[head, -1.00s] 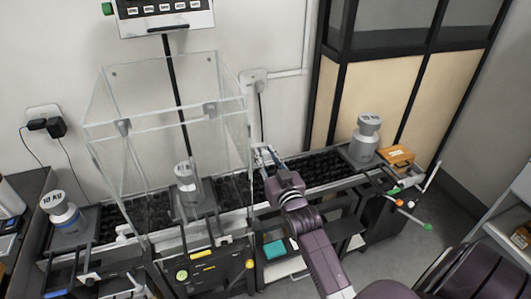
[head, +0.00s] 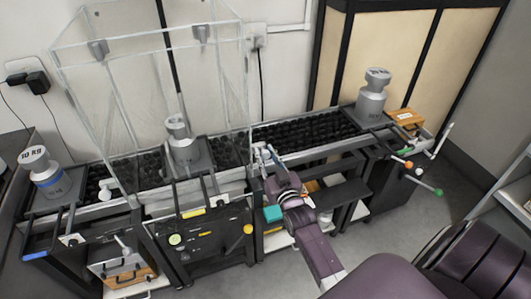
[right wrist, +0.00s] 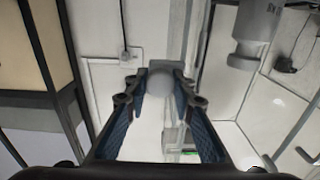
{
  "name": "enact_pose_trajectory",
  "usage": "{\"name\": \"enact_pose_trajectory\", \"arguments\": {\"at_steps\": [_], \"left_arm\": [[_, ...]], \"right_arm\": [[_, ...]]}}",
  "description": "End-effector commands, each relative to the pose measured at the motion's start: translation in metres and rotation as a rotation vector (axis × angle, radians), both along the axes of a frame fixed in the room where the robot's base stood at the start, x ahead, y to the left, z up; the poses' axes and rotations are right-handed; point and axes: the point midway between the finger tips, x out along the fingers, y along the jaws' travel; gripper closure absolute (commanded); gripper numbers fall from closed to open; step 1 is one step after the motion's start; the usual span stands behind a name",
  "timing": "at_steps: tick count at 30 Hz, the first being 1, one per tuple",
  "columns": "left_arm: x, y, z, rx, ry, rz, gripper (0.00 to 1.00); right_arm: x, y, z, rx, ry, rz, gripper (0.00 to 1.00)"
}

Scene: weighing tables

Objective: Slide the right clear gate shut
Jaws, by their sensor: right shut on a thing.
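The clear weighing box (head: 128,36) stands over the roller line at the left in the head view. Its right side, where the right clear gate (head: 246,100) is, is seen nearly edge-on, so how far the gate is open is hard to tell. My right gripper (head: 263,158) is beside the box's lower right edge. My left gripper is out of view.
A grey weight (head: 180,140) stands inside the box. Another weight (head: 370,98) and an orange box (head: 407,118) are at the right end, and a 10 kg weight (head: 46,175) at the left. Black rollers (head: 300,132) between box and right weight are clear.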

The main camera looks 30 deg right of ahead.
Motion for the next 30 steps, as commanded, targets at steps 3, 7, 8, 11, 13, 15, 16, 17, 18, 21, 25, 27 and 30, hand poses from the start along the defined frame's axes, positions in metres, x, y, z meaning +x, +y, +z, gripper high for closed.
{"name": "enact_pose_trajectory", "arguments": {"at_steps": [3, 7, 8, 11, 13, 15, 16, 17, 18, 21, 25, 27, 30], "left_arm": [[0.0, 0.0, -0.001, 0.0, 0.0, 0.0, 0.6], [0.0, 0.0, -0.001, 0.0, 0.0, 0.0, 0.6], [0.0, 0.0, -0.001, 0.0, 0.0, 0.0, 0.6], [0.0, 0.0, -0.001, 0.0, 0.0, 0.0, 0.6], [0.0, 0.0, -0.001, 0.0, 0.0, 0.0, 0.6], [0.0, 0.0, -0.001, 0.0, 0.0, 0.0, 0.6], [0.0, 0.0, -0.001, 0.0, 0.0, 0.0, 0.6], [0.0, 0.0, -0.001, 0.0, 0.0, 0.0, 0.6], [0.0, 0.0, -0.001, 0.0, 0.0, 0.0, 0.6], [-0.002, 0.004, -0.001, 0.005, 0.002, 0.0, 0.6], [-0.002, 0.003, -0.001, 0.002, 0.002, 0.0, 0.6], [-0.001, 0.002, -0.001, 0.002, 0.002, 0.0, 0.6], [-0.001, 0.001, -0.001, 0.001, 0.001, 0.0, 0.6]], "right_arm": [[-0.001, 0.001, -0.007, 0.003, 0.011, 0.0, 1.0], [-0.002, 0.001, -0.008, 0.003, 0.013, 0.0, 1.0], [-0.002, 0.001, -0.008, 0.003, 0.014, 0.0, 1.0], [-0.002, 0.001, -0.009, 0.004, 0.016, 0.001, 0.75], [-0.002, 0.001, -0.008, 0.003, 0.014, 0.001, 0.71], [-0.001, 0.001, -0.007, 0.003, 0.012, 0.001, 0.71], [-0.001, 0.001, -0.007, 0.003, 0.011, 0.0, 0.71], [-0.001, 0.001, -0.006, 0.002, 0.01, 0.0, 0.71], [-0.001, 0.0, -0.006, 0.002, 0.009, 0.0, 0.71], [-0.002, 0.001, -0.005, 0.002, 0.008, 0.0, 0.71], [-0.013, 0.003, -0.006, 0.002, 0.009, 0.0, 0.71], [-0.025, 0.006, -0.006, 0.001, 0.01, 0.0, 0.71], [-0.046, 0.011, -0.007, 0.003, 0.012, 0.0, 0.71]]}}
